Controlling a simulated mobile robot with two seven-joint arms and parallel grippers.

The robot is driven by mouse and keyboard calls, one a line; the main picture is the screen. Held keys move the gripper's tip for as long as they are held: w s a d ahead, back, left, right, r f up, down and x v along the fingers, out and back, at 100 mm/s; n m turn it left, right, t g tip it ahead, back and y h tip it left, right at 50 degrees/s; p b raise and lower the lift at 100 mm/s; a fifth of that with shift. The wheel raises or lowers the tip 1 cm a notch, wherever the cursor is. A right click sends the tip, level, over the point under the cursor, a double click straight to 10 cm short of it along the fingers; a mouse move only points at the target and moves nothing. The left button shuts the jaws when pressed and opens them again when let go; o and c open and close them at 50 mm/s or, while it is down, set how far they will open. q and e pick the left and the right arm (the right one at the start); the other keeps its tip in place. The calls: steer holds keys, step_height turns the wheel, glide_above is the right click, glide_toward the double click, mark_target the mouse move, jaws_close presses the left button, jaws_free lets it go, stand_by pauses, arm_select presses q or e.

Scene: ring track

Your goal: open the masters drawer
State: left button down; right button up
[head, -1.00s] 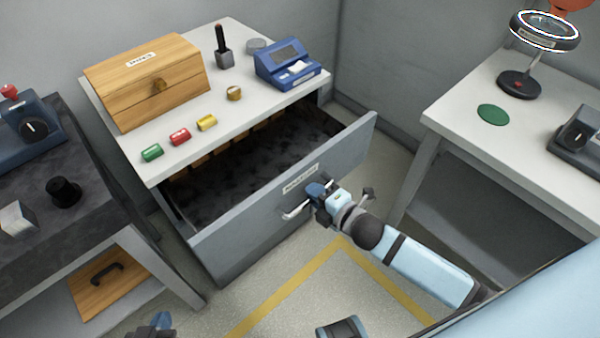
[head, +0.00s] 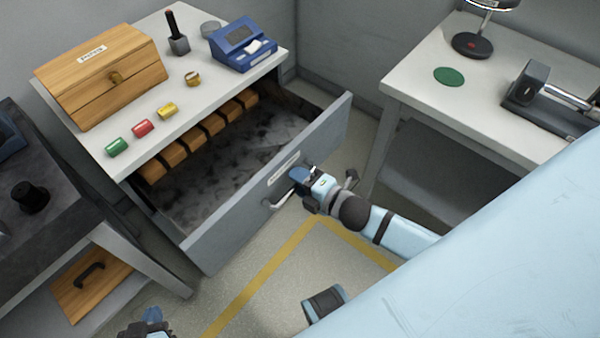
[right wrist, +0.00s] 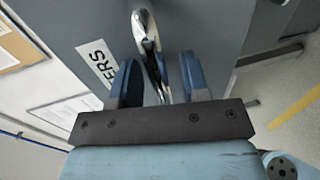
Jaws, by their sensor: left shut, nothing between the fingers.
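The masters drawer (head: 320,135), a grey drawer under the white-topped cabinet (head: 215,92), stands well open. Its mottled grey floor shows, with several orange-brown blocks (head: 193,140) in a row at its back. Its front carries a white label (head: 284,167) and a metal bar handle (head: 281,199); the label, ending in "ERS" (right wrist: 101,64), shows in the right wrist view. My right gripper (head: 298,183) is at the handle. In the right wrist view its two blue fingers stand apart, either side of the handle (right wrist: 148,45), with gaps visible. My left gripper (head: 148,326) is low at the bottom edge, shut and empty.
A wooden box (head: 100,75), a blue device (head: 243,45) and small coloured cylinders (head: 142,128) sit on the cabinet top. A dark bench (head: 60,225) stands left, a white table (head: 440,85) right. Yellow-lined floor (head: 270,290) lies before the drawer.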

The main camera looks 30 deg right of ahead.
steer(key=shift+s, duration=0.1)
steer(key=shift+s+d, duration=0.15)
steer(key=shift+s, duration=0.15)
steer(key=v, duration=1.3)
steer(key=shift+p, duration=0.45)
